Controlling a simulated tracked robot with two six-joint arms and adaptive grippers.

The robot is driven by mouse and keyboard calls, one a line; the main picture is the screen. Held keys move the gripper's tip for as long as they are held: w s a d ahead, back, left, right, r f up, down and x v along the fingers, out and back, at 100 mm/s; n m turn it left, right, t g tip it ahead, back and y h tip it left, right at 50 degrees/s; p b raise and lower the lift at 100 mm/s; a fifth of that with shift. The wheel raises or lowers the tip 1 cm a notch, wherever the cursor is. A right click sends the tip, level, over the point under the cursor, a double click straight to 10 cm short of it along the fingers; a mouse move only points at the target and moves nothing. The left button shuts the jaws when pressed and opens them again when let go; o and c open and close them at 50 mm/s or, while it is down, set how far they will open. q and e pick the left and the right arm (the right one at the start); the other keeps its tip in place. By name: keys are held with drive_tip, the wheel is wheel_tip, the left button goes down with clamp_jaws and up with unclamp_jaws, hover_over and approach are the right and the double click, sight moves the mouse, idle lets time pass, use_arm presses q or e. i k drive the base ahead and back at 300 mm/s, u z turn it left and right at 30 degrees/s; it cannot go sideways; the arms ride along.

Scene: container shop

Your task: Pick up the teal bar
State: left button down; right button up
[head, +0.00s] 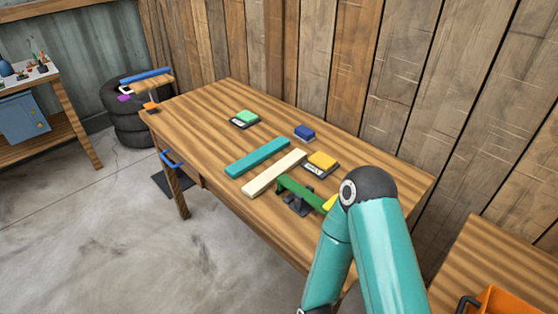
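The teal bar (258,158) lies flat on the wooden workbench (205,112), left of and roughly parallel to a cream bar (274,173). A clear strip of wood separates the two bars. Nothing touches or covers the teal bar. My teal arm (385,245) rises from the bottom right, with its dark elbow joint over the bench's near right part. Neither of my grippers is in view.
A green bar (300,191) with a yellow end rests on a dark stand, partly hidden by my arm. An orange crate (505,300) stands bottom right. The bench's left part is mostly clear.

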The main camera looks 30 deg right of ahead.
sight(243, 165)
drive_tip(key=u, duration=0.15)
drive_tip(key=i, duration=0.9)
